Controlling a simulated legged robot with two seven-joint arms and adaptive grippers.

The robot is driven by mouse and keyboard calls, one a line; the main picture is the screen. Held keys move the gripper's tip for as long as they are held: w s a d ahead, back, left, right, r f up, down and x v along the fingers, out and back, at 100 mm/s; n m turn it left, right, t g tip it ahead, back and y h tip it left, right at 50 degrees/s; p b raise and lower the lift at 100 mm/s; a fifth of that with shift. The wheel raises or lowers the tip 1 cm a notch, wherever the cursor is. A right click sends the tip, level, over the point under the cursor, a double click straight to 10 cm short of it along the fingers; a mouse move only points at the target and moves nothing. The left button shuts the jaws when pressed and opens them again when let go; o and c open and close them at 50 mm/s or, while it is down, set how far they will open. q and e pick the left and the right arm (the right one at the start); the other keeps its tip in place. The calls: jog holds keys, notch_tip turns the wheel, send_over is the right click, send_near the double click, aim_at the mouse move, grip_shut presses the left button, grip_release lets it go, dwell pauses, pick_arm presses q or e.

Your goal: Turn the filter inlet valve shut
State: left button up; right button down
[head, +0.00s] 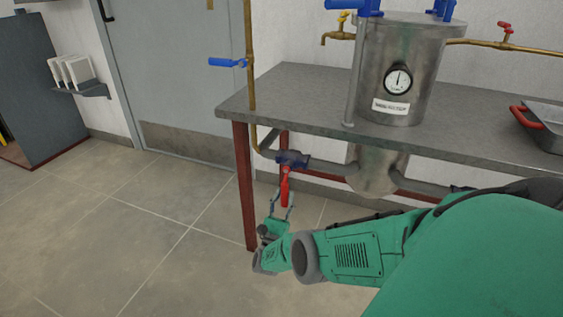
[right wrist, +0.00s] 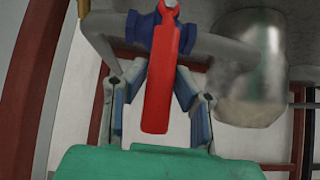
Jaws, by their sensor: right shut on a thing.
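The valve under the table's left end has a dark blue body (head: 291,158) on a grey pipe and a red lever handle (head: 285,188). The lever hangs downward, across the line of the pipe. In the right wrist view the red lever (right wrist: 158,95) stands between the two fingers of my right gripper (right wrist: 155,78), below the blue body (right wrist: 152,30). My right gripper (head: 281,200) is shut on the lever from below. The lever's lower end shows between the fingers. My left gripper is not in view.
The steel filter tank (head: 400,75) with a gauge passes through the grey table (head: 300,95). A red table leg (head: 244,185) stands just left of the valve. A blue-handled valve (head: 228,62) sits on the vertical brass pipe. A red-handled tray (head: 545,125) lies right. Floor at left is clear.

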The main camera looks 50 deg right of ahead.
jog(key=shift+w+f, duration=0.1)
jog(key=shift+f, duration=0.05)
jog(key=c, duration=1.5)
grip_release()
jog(key=shift+o, duration=0.8)
jog(key=shift+w+f, duration=0.1)
